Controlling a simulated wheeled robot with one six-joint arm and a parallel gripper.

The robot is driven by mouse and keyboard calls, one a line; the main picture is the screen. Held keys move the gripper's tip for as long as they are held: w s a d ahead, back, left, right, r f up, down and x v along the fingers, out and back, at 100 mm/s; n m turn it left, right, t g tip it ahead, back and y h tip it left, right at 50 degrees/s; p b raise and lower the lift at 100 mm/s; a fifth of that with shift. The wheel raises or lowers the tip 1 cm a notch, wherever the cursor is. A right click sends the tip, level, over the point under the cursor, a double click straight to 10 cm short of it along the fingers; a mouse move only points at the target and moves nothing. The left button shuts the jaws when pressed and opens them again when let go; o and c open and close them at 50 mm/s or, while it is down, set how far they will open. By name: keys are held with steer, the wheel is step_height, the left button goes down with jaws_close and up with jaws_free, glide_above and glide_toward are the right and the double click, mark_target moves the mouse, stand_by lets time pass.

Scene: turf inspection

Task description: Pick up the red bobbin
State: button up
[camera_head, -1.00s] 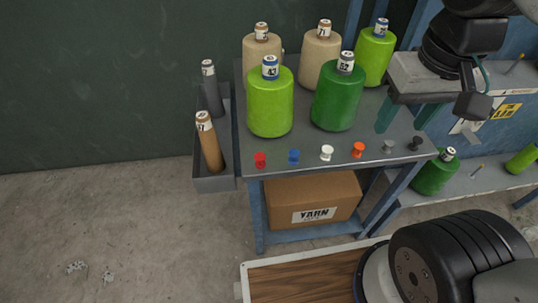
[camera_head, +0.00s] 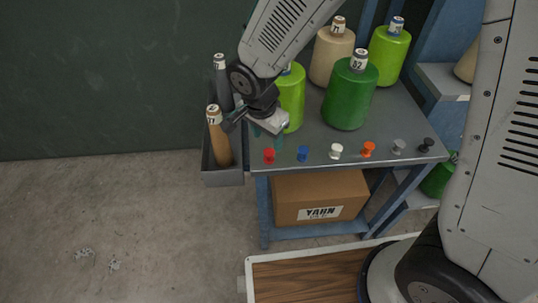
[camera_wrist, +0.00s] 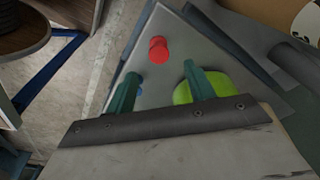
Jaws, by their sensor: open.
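The small red bobbin (camera_head: 269,156) stands near the front left corner of the grey table (camera_head: 405,112). My gripper (camera_head: 267,137) is open and empty above the table, just behind the red bobbin in the head view. In the wrist view, the red bobbin (camera_wrist: 158,50) shows beyond the two teal fingertips of my gripper (camera_wrist: 160,80), between them sideways and not touching. A blue bobbin (camera_head: 303,153) stands to the right of the red one. In the wrist view it is mostly hidden by the left finger.
White (camera_head: 336,151), orange (camera_head: 368,149), grey (camera_head: 398,146) and black (camera_head: 427,145) bobbins continue the front row. Large green and beige yarn cones stand behind. A side tray (camera_head: 224,178) with two tall cones borders the table's left edge.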

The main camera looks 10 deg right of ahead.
mark_target(269, 152)
steer(key=f, duration=0.7)
steer(key=shift+w+d+f, duration=0.1)
steer(key=shift+w+d, duration=0.1)
steer(key=shift+d, duration=0.1)
steer(key=shift+c, duration=0.3)
steer(key=c, duration=1)
